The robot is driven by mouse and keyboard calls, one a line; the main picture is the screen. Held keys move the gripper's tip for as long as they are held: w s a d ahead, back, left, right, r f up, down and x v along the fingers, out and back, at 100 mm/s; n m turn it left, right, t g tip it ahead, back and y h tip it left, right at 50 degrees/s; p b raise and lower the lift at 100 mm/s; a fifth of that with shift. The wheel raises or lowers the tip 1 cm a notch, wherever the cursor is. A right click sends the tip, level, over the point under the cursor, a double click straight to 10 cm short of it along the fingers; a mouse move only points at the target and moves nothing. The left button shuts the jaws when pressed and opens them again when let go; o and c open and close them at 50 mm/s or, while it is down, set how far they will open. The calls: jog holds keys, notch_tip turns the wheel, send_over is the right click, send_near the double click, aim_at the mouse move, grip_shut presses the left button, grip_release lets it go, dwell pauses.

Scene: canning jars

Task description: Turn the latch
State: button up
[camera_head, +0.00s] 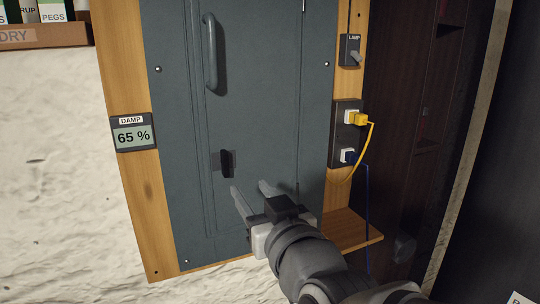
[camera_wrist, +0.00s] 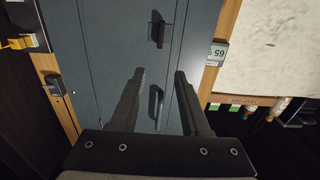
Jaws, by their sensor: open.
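The latch (camera_head: 227,163) is a small dark upright tab on the grey cabinet door (camera_head: 262,110), below the long vertical handle (camera_head: 210,52). In the wrist view, which is upside down, the latch (camera_wrist: 157,29) shows beyond my fingertips, near the top. The handle (camera_wrist: 156,104) shows between my fingers there. My gripper (camera_head: 252,196) is open and empty, in front of the door, to the lower right of the latch in the head view. Its two fingers (camera_wrist: 160,74) are apart, and neither appears to touch the latch.
A damp meter (camera_head: 132,135) reading 65 % is on the wooden frame at left. A lamp switch (camera_head: 350,52) and a socket plate (camera_head: 338,135) with yellow and blue plugs are at right. A small wooden ledge (camera_head: 350,228) juts out below them.

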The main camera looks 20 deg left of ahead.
aim_at(226, 156)
jog(key=p+x, duration=0.1)
jog(key=x, duration=1.6)
jog(key=shift+c, duration=0.2)
grip_shut()
